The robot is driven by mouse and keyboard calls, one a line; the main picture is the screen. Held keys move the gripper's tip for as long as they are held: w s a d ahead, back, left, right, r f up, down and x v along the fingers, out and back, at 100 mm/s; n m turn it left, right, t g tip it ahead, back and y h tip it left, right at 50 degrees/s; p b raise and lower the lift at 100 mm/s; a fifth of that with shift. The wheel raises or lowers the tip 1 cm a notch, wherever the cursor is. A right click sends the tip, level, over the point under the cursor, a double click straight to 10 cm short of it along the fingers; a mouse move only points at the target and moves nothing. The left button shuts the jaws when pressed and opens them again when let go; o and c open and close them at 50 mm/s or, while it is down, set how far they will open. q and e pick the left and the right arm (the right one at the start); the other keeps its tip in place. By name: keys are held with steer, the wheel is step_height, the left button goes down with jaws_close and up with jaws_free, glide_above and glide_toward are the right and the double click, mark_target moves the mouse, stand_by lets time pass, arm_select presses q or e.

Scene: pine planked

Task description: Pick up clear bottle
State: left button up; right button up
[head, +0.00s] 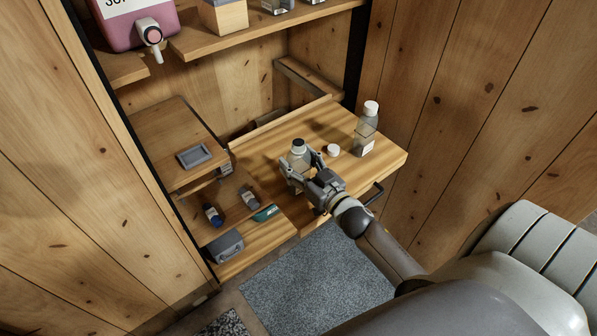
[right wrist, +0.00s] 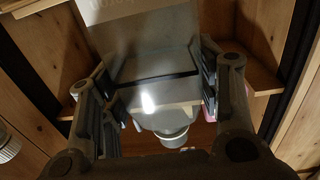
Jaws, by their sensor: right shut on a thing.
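A clear bottle (head: 296,163) with a dark cap that has a pale rim stands upright over the wooden desk surface. My right gripper (head: 304,172) is shut on the clear bottle, its fingers on either side of the body. Whether the bottle's base touches the wood is hidden. In the right wrist view the see-through bottle body (right wrist: 150,75) fills the space between the two fingers of the right gripper (right wrist: 157,85). A second clear bottle (head: 366,132) with a white cap stands at the right of the desk surface, apart from the gripper. My left gripper is not in view.
A loose white cap (head: 333,150) lies between the bottles on the desk surface (head: 270,142). Lower shelves at left hold small dark bottles (head: 213,214), a teal item (head: 266,213) and a grey case (head: 226,246). A pink dispenser (head: 125,27) sits on the upper shelf.

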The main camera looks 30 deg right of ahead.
steer(key=c, duration=0.4)
steer(key=shift+r, duration=0.1)
